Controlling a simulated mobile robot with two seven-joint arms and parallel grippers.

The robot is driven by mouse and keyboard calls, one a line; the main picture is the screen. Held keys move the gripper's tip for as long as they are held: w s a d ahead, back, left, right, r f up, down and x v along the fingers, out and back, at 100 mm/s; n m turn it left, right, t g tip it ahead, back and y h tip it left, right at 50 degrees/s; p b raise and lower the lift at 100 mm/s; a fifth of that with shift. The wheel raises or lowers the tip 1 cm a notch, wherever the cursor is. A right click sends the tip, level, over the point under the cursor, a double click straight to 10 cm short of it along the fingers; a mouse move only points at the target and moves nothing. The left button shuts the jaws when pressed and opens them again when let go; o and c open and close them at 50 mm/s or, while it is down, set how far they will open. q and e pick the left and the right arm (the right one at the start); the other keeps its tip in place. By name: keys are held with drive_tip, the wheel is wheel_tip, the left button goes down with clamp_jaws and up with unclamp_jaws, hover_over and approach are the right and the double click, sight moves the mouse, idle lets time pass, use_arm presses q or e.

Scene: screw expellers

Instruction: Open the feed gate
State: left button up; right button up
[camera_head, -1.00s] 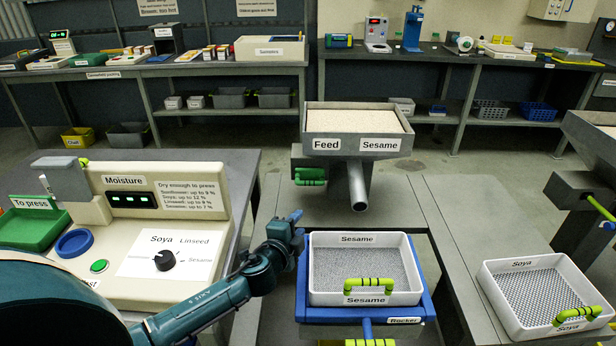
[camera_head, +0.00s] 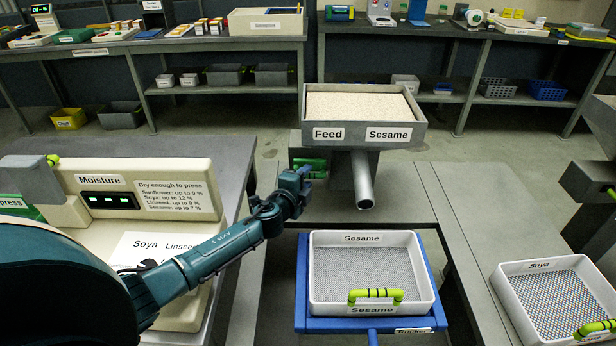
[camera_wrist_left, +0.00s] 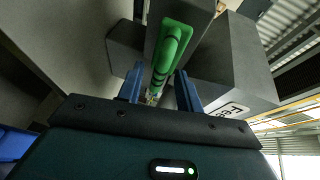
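The feed hopper (camera_head: 413,105), labelled Feed and Sesame, is full of pale seed and has a slanted spout (camera_head: 363,180) below it. The feed gate's green handle (camera_head: 312,165) sits on a grey block at the hopper's lower left. It also shows in the left wrist view (camera_wrist_left: 172,48). My left gripper (camera_head: 304,171) is just in front of the handle. In the left wrist view, its two blue fingers (camera_wrist_left: 159,88) are apart, with the handle's near end between them. I cannot tell whether they touch it. My right gripper is not in view.
A white Sesame sieve tray (camera_head: 370,238) sits on the blue rocker (camera_head: 440,318) below the spout. A Soya sieve tray (camera_head: 548,265) lies at right. The grey bench between the trays is clear.

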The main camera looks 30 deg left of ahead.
use_arm(q)
drive_tip(key=shift+w+f, duration=0.2)
drive_tip(key=shift+w, duration=0.85)
clamp_jaws()
